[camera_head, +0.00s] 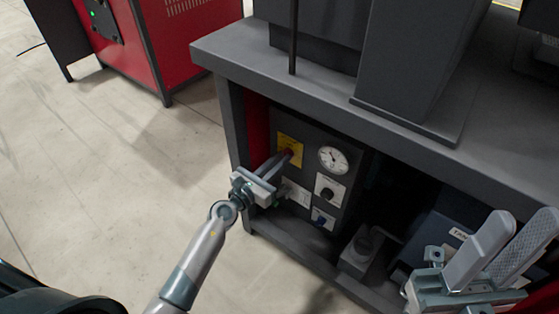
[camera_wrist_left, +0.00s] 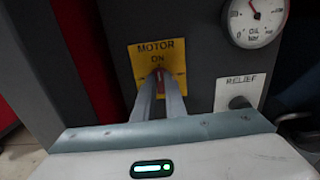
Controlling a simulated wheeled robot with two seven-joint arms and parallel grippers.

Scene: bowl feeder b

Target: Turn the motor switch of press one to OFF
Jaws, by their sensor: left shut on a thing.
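The yellow plate also shows in the head view (camera_head: 291,146). The knob looks roughly upright under the ON mark. The fingers cover the lower plate, and no OFF mark can be read. My right gripper (camera_head: 502,250) is at the lower right, its fingers apart and empty, away from the panel.
The grey tabletop (camera_head: 235,47) overhangs the panel. A red cabinet (camera_head: 165,45) stands at the back left. The floor at left is clear.

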